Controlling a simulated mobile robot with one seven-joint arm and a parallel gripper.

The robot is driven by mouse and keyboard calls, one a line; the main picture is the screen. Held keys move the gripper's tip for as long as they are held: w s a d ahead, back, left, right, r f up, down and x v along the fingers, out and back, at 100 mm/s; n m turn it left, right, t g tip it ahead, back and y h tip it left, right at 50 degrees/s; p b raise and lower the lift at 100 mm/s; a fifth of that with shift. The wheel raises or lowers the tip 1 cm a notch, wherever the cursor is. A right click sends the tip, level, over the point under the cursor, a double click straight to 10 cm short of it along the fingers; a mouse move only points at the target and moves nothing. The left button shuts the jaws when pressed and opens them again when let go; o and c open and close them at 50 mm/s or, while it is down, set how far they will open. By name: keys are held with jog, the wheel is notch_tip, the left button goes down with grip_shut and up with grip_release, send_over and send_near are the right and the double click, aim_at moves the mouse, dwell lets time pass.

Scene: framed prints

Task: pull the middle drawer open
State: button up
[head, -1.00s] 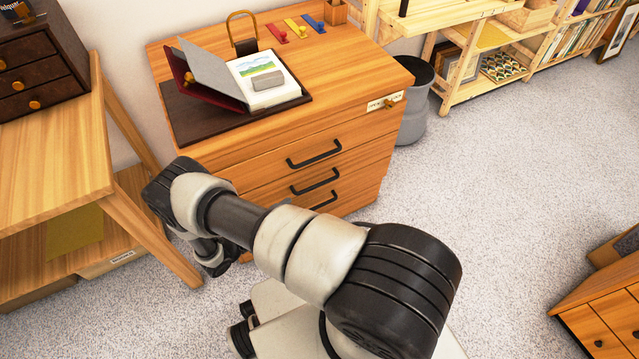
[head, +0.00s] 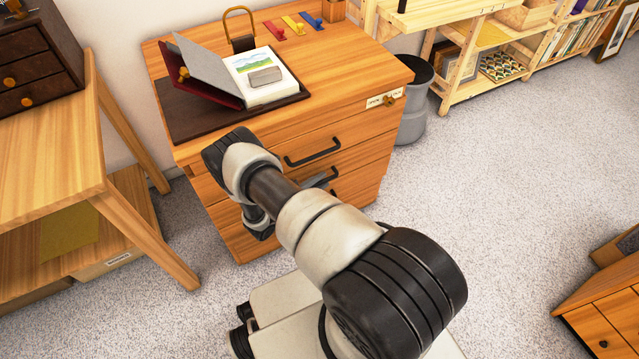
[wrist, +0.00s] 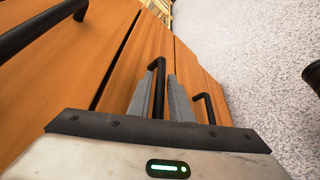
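The wooden drawer unit (head: 240,225) has three drawers with black bar handles, and all look closed. The middle drawer's handle (wrist: 157,72) shows between my two grey fingers in the wrist view. My gripper (wrist: 161,88) straddles this bar, one finger on each side. The gap is narrow, and I cannot tell whether the fingers press on the bar. In the head view, my gripper (head: 318,178) is at the middle handle and partly covers it. The top handle (head: 313,152) is clear above it. The bottom handle (wrist: 206,104) shows right of my fingers in the wrist view.
On the unit's top lie an open book (head: 262,78) on a dark mat, a padlock-like object (head: 241,42) and coloured hooks (head: 293,25). A wooden table (head: 50,150) stands left, a grey bin (head: 413,105) right.

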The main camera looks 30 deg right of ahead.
jog(key=shift+c, duration=0.2)
grip_shut()
